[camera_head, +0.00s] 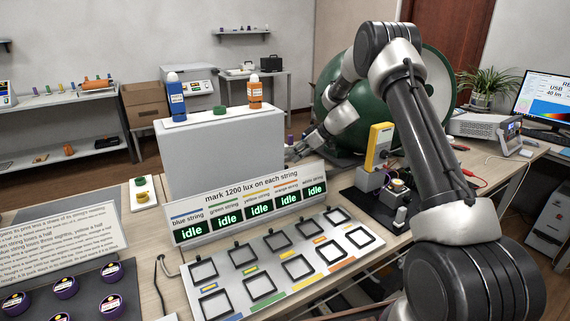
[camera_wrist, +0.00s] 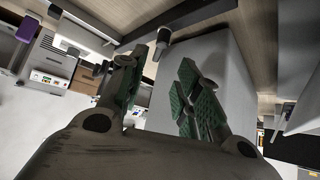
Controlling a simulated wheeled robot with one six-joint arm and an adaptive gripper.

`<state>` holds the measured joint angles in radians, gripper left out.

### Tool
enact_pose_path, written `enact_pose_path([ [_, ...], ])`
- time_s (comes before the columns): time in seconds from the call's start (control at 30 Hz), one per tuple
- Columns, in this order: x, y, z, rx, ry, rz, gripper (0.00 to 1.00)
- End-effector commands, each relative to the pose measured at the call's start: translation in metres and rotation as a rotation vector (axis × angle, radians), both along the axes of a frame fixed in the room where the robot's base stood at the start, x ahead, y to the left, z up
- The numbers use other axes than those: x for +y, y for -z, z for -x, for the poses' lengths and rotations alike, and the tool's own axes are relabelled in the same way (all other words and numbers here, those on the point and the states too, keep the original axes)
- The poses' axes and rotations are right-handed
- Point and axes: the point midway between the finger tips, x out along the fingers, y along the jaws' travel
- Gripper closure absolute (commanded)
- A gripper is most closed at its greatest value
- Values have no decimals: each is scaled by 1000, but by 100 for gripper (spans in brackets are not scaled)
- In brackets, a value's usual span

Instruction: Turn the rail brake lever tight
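My gripper (camera_head: 299,147) reaches down behind the display panel, beside the right side of the large grey box. In the wrist view my gripper (camera_wrist: 156,82) is open, with green ridged pads apart and nothing between them. A small dark knob or lever with a pale end (camera_wrist: 162,40) stands by a dark rail (camera_wrist: 195,14), just beyond the fingertips and apart from them. It may be the rail brake lever, but I cannot tell its setting. In the head view the lever is not clearly visible, and the display and arm hide part of that area.
A large green sphere (camera_head: 330,90) stands behind my arm. A yellow meter (camera_head: 378,147) is to the right. The "idle" display panel (camera_head: 250,203) stands in front.

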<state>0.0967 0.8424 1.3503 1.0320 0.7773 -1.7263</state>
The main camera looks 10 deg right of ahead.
Motion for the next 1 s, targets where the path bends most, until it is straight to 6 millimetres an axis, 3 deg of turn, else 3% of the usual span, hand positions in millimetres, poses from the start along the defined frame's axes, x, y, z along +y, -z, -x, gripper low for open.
enact_pose_path([
  [0.43, 37, 49, -28, -2, -4, 0, 67],
  [0.83, 43, 57, -33, -2, -4, 0, 67],
  [1.0, 43, 56, -33, -2, -4, 0, 96],
])
